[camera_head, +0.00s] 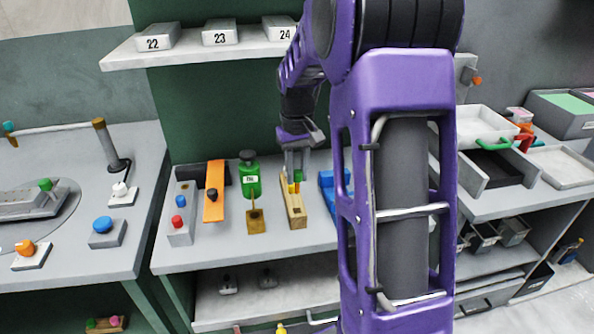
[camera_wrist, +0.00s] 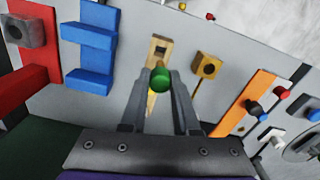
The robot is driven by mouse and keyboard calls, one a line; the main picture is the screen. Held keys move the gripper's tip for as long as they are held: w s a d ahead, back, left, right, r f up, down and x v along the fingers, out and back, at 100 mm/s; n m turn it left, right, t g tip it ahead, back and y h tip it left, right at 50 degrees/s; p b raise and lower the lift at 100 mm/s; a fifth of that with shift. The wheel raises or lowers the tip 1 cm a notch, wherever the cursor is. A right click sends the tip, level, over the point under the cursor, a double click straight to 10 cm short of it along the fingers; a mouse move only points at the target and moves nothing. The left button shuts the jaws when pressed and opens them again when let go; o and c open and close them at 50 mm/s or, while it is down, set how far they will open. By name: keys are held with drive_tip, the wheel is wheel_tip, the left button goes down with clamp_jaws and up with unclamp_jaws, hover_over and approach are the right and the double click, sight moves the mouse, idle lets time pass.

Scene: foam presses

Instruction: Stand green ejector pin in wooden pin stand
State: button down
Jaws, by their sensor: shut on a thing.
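The green ejector pin shows in the wrist view as a round green head (camera_wrist: 160,79) between my two fingertips. In the head view a small bit of green (camera_head: 298,175) shows at the fingertips. My gripper (camera_head: 294,172) points down and is shut on the pin; its fingers also show in the wrist view (camera_wrist: 161,88). The wooden pin stand (camera_head: 294,210) is a narrow light block directly below the gripper. Its end with a dark square opening shows beyond the pin in the wrist view (camera_wrist: 157,40). The pin's lower end is hidden, so I cannot tell whether it touches the stand.
A brass-coloured block with a hole (camera_head: 255,221) and an orange strip (camera_head: 214,190) stand left of the stand. A green bottle (camera_head: 249,178) stands behind. A blue block (camera_head: 328,184) is close on the right. A shelf (camera_head: 190,53) with numbered boxes hangs above. Bare bench lies in front.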

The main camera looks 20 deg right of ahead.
sight(297, 193)
drive_tip(key=shift+f+b, duration=1.25)
drive_tip(key=shift+f, duration=1.1)
drive_tip(key=shift+f+b, duration=1.15)
drive_tip(key=shift+f, duration=1.2)
drive_tip(key=c, duration=0.6)
unclamp_jaws()
drive_tip(key=shift+r, duration=0.1)
wheel_tip(297, 193, up, 17)
drive_tip(key=shift+r+p, duration=0.1)
drive_tip(key=shift+p, duration=1.15)
